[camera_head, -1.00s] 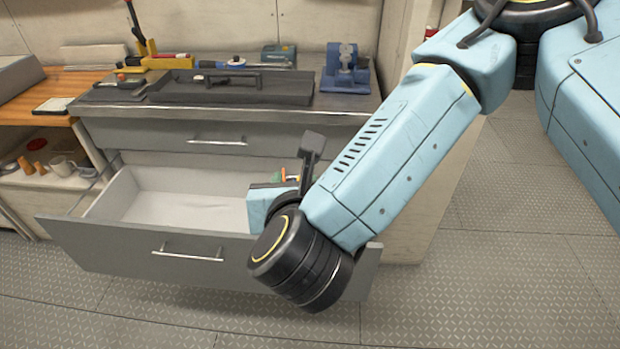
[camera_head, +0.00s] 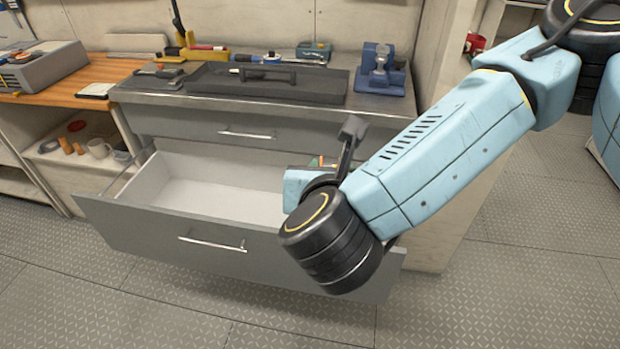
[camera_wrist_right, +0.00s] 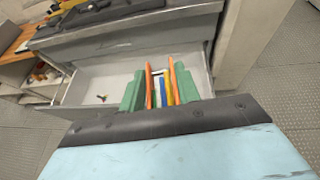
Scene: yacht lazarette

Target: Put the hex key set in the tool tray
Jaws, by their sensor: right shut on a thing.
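My right gripper (camera_wrist_right: 158,76) shows in the right wrist view with green fingers on both sides of a bundle of orange, blue and yellow strips, which looks like the hex key set (camera_wrist_right: 163,92). It is shut on this set and holds it over the right part of an open drawer. In the head view my wrist hides most of the gripper; only a small orange and green bit shows. A long dark tray with a bar handle (camera_head: 300,88), which may be the tool tray, lies on the worktop behind the drawer. My left gripper is out of view.
The open grey drawer (camera_head: 140,232) has a white, mostly bare inside; a small dark thing (camera_wrist_right: 102,98) lies in it. A blue vise (camera_head: 384,80) stands at the worktop's right end. Several tools lie behind the tray. A wooden bench (camera_head: 60,88) is at left.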

